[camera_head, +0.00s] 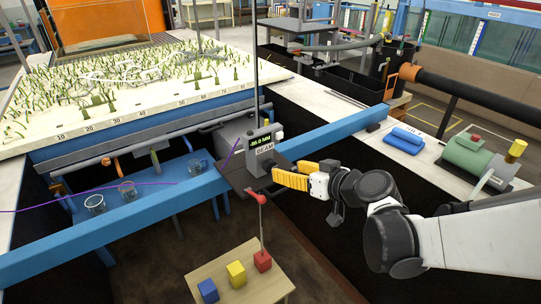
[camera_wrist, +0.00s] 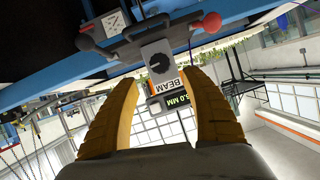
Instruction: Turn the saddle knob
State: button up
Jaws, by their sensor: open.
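The saddle (camera_head: 259,150) sits on the blue beam (camera_head: 340,130), with a lit readout of 46.0 MM and a BEAM label. In the wrist view the saddle's face (camera_wrist: 152,45) carries a round dark dial knob (camera_wrist: 158,63), above the BEAM label in the picture. My gripper (camera_head: 275,178) reaches the saddle from the right. In the wrist view its yellow fingers (camera_wrist: 160,82) are spread, with the label between the tips and the knob just beyond them. The fingers look empty, and I see no contact with the knob.
A thin post (camera_head: 255,60) rises behind the saddle. Glass mugs (camera_head: 127,190) stand on a blue bench at left.

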aim_at(272, 166)
jog(key=b+x, duration=0.2)
jog(key=x, duration=0.7)
jog(key=shift+f, duration=0.15)
jog(key=c, duration=1.2)
